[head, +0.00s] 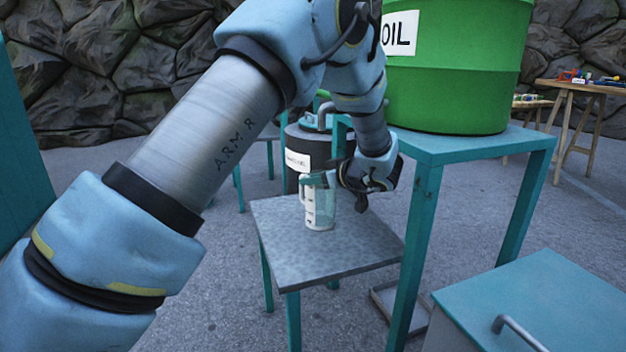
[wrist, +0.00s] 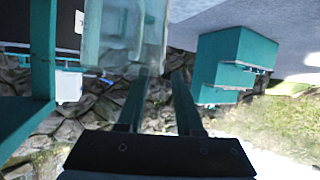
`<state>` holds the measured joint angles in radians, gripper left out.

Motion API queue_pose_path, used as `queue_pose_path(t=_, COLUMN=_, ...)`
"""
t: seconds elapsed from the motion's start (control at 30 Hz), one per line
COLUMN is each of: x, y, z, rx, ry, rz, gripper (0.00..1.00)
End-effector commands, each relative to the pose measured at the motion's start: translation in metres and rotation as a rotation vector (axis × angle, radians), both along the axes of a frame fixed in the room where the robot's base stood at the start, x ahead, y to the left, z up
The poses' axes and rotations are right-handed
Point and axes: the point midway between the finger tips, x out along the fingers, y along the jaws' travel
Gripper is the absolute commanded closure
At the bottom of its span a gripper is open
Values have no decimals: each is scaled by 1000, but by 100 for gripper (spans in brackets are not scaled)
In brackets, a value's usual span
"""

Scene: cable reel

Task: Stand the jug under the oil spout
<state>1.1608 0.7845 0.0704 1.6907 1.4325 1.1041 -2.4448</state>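The clear jug (head: 320,205), with a teal rim and pale markings, stands upright on the grey-topped table (head: 358,252). My gripper (head: 358,192) is just to the right of the jug in the head view. In the wrist view the jug (wrist: 122,38) shows at the top, overlapping the left fingertip. The two fingers of my gripper (wrist: 160,85) are apart, with a clear gap between them; the jug is not clamped. A green OIL barrel (head: 460,65) stands on a teal stand (head: 440,146). A curved grey pipe (head: 324,114) shows behind my arm; I cannot tell whether it is the oil spout.
A dark labelled drum (head: 293,148) stands behind the jug. A teal box with a handle (head: 540,300) is at the lower right. A tray (head: 385,300) lies on the floor. The table top is bare in front of the jug.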

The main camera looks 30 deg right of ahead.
Motion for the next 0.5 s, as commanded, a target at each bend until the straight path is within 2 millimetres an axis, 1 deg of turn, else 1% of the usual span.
queue_pose_path(t=0.27, x=-2, y=-1, z=2, rx=-1, ry=-1, rz=-1, gripper=65)
queue_pose_path(t=0.37, x=-10, y=-4, z=6, rx=-2, ry=-2, rz=-1, gripper=65)
queue_pose_path(t=0.5, x=-32, y=-10, z=15, rx=-2, ry=-2, rz=-3, gripper=65)
